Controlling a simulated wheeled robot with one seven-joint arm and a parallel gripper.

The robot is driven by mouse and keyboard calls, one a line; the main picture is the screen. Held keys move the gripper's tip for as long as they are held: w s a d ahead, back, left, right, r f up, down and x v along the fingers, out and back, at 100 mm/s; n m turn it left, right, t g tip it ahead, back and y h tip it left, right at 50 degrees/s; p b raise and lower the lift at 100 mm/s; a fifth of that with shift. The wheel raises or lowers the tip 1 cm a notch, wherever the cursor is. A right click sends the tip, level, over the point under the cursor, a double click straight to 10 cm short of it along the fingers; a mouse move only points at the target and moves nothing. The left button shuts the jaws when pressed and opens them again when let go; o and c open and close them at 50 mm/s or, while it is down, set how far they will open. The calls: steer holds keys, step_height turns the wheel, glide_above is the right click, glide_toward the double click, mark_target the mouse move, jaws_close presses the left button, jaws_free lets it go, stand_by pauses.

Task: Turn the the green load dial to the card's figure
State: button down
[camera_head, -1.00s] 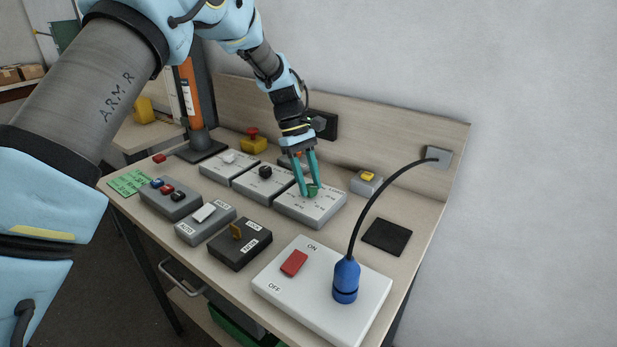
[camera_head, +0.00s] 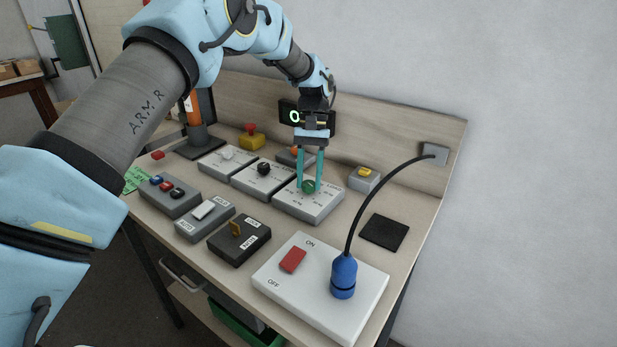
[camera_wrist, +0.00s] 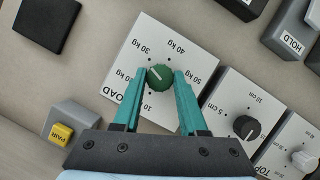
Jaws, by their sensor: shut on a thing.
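The green load dial (camera_head: 308,186) sits on a grey-white panel (camera_head: 322,208) marked in kg. In the wrist view the dial (camera_wrist: 160,76) shows a white pointer line towards the upper left, around the 20 kg to 30 kg side; the exact mark is hard to tell. My gripper (camera_head: 310,187) reaches down over the panel, its teal fingers shut on the dial from both sides, as the wrist view also shows (camera_wrist: 161,78). The green card (camera_head: 136,178) lies at the table's left edge, partly behind my arm, its figure unreadable.
Two similar dial panels, one with a black knob (camera_head: 264,168), stand left of the load panel. A yellow-button box (camera_head: 364,178) is close on its right. A cable curves up from a blue plug (camera_head: 343,277). A dark display (camera_head: 291,112) shows a green 0.

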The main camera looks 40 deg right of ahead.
steer(key=shift+m+y, duration=0.3)
steer(key=shift+m, duration=0.6)
steer(key=shift+t, duration=0.3)
steer(key=shift+c, duration=2.2)
jaws_free()
steer(key=shift+w+d+r+b, duration=0.1)
steer(key=shift+d+r+b, duration=0.25)
steer(key=shift+r, duration=0.2)
steer(key=b+v, duration=0.2)
steer(key=v, duration=0.7)
steer(key=shift+r, duration=0.3)
steer(key=shift+a, duration=0.1)
